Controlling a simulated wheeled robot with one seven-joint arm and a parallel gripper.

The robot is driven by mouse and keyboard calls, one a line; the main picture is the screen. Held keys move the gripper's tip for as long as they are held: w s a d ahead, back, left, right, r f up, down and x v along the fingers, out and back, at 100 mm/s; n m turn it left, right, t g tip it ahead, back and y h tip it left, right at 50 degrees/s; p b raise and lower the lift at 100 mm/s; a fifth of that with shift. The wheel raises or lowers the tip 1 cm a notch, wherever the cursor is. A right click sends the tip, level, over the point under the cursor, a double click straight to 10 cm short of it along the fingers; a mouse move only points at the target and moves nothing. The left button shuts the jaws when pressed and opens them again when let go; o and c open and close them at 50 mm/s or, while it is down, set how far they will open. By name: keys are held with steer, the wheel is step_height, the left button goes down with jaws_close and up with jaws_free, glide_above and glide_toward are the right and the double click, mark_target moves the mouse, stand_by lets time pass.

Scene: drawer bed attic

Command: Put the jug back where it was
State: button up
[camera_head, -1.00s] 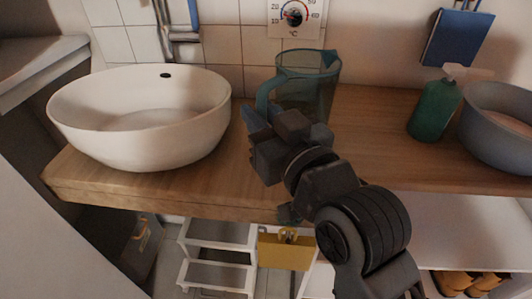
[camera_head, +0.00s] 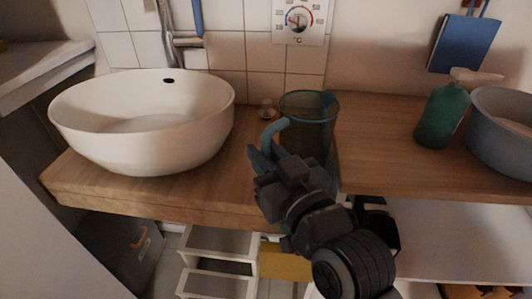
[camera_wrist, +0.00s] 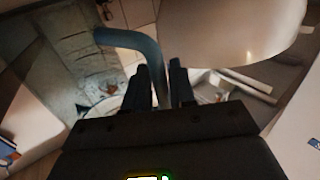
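The jug (camera_head: 318,132) is a translucent teal pitcher with a curved blue-teal handle (camera_head: 275,132). In the head view it stands out in front of the wooden counter's middle; its base is hidden behind my gripper and arm. My gripper (camera_head: 262,160) is at the handle on the jug's near left side. In the wrist view the handle (camera_wrist: 128,40) bends down between my two fingers (camera_wrist: 165,88), which are closed around it.
A white basin (camera_head: 140,125) stands left on the wooden counter (camera_head: 400,150). A green soap bottle (camera_head: 442,115) and a grey bowl (camera_head: 502,130) stand right. A white step stool (camera_head: 215,243) is below. The counter between jug and bottle is clear.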

steer(key=o, duration=0.4)
steer(key=shift+r, duration=0.15)
steer(key=shift+s+d, duration=0.1)
steer(key=v, duration=1.1)
steer(key=shift+s, duration=0.35)
steer(key=shift+d, duration=0.1)
